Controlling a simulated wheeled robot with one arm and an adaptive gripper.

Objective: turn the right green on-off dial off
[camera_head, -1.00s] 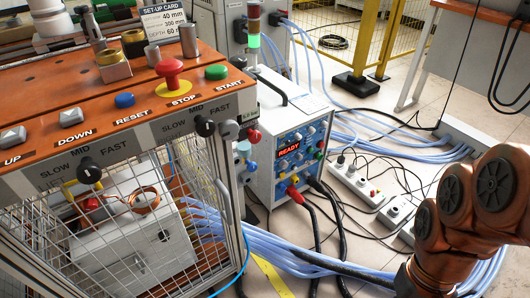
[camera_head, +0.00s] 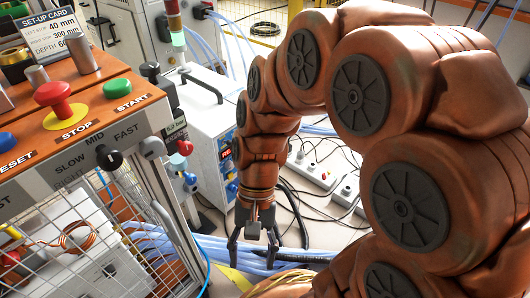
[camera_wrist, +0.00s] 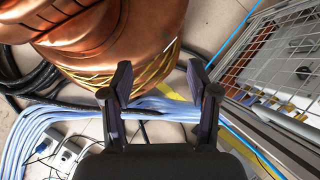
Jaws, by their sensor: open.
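My gripper (camera_head: 252,250) points down, open and empty, in front of the white heater box (camera_head: 205,130), right of the wire cage. Its two dark fingers are spread apart in the wrist view (camera_wrist: 160,80), with floor and cables beyond them. My arm hides most of the box's blue control panel (camera_head: 229,170). Only part of a red display (camera_head: 227,153) and a few blue knobs show at its left edge. I cannot make out the right green on-off dial in either current view. The gripper touches no dial.
The orange-topped bench has a green START button (camera_head: 117,88) and a red STOP button (camera_head: 54,98). Its wire mesh cage (camera_wrist: 285,60) is close on the right in the wrist view. Blue cables (camera_wrist: 45,125) and power strips (camera_head: 312,170) lie on the floor.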

